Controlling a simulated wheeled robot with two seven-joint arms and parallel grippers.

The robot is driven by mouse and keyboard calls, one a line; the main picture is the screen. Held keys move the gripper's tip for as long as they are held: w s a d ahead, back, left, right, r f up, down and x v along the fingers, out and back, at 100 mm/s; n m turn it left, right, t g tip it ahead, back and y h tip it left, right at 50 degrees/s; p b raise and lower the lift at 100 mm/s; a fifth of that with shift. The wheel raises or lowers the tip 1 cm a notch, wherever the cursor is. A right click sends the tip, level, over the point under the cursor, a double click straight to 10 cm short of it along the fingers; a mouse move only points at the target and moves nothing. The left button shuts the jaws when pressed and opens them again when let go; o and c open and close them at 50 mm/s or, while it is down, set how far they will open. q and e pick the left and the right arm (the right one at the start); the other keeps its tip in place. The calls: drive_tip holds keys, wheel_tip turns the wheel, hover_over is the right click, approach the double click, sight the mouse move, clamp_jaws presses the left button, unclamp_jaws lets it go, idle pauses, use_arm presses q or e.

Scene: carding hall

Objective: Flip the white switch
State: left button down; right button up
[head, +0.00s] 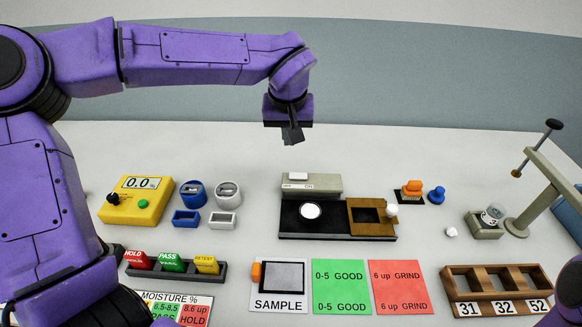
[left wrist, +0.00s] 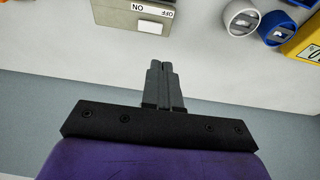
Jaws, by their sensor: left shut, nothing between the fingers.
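The white switch (head: 298,176) sits on top of a grey-beige box (head: 328,184) at the back of a black-based device. It also shows in the left wrist view (left wrist: 150,27), beside a label with ON at one end and OFF at the other. I cannot tell clearly which side it is set to. My left gripper (head: 292,138) is shut and empty, pointing down above the table, behind the box in the head view. In the left wrist view its closed fingertips (left wrist: 160,66) are apart from the box and the switch. My right gripper is not in view.
The black base (head: 340,232) carries a white disc (head: 310,211) and a brown frame (head: 371,229). A yellow meter (head: 136,200) and blue and white cups stand left. An orange-topped piece (head: 411,190) and a stand (head: 543,185) are right. The table behind the box is clear.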

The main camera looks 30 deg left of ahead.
use_arm(q)
approach(293, 175)
drive_tip(key=p+x, duration=0.1)
drive_tip(key=x, duration=0.5)
drive_tip(key=shift+w+f, duration=0.15)
drive_tip(key=shift+f, duration=0.1)
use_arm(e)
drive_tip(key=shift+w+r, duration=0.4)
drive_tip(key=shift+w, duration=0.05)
